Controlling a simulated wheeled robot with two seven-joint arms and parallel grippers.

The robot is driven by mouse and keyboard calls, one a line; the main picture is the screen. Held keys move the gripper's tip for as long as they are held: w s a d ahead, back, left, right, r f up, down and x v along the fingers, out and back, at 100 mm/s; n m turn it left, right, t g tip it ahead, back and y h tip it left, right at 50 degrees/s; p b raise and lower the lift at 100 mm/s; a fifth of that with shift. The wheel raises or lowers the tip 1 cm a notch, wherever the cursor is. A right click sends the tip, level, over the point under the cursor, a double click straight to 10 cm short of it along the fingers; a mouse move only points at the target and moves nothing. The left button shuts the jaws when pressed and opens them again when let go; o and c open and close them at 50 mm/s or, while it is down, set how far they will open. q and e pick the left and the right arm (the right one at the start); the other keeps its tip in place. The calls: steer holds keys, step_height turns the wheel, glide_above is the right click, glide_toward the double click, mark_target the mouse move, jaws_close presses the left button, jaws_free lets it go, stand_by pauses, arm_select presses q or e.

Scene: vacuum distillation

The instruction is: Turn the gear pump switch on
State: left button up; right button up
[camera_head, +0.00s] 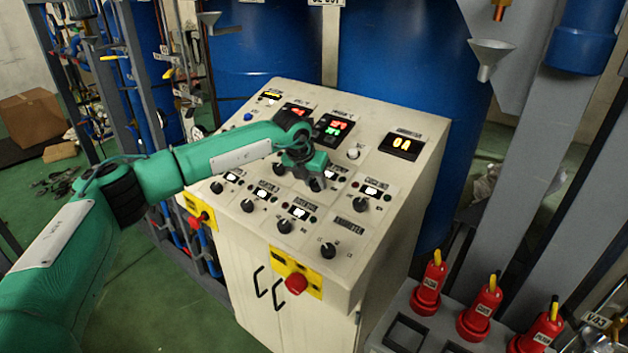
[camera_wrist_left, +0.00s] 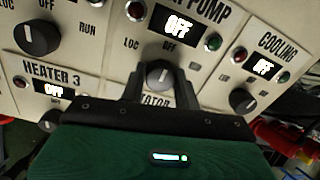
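The control panel (camera_head: 400,183) has several black rotary knobs under small displays. In the left wrist view, a black knob (camera_wrist_left: 160,74) sits under a display (camera_wrist_left: 180,27) that reads OFF. Its heading ends in "PUMP" and its first word is cut off. The knob's pale mark points up toward the OFF label. My left gripper (camera_wrist_left: 160,88) is open, with one finger on each side of this knob and small gaps visible. In the head view, my left gripper (camera_head: 313,178) is low over the panel and largely covers the knob. My right gripper is not in view.
The cooling knob (camera_wrist_left: 242,101) and the heater 3 display (camera_wrist_left: 54,88) flank my fingers closely. Red emergency buttons (camera_head: 297,283) sit on the cabinet front. Red bottle-like items (camera_head: 480,309) stand at the lower right. Blue tanks (camera_head: 420,85) stand behind the panel.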

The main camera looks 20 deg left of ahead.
arm_select(q)
steer(key=shift+f+m+b, duration=0.15)
steer(key=shift+m+b, duration=0.25)
steer(key=shift+b, duration=0.45)
steer(key=m+b, duration=0.5)
steer(key=b, duration=0.2)
steer(key=shift+d+m, duration=0.1)
steer(key=shift+m, duration=0.2)
steer(key=m+b, duration=0.2)
steer(key=m, duration=0.1)
steer(key=shift+b, duration=0.35)
steer(key=shift+r+m+b, duration=0.2)
steer(key=shift+m+b, duration=0.35)
steer(key=shift+m, duration=0.65)
steer(key=o, duration=1)
steer(key=shift+c, duration=0.2)
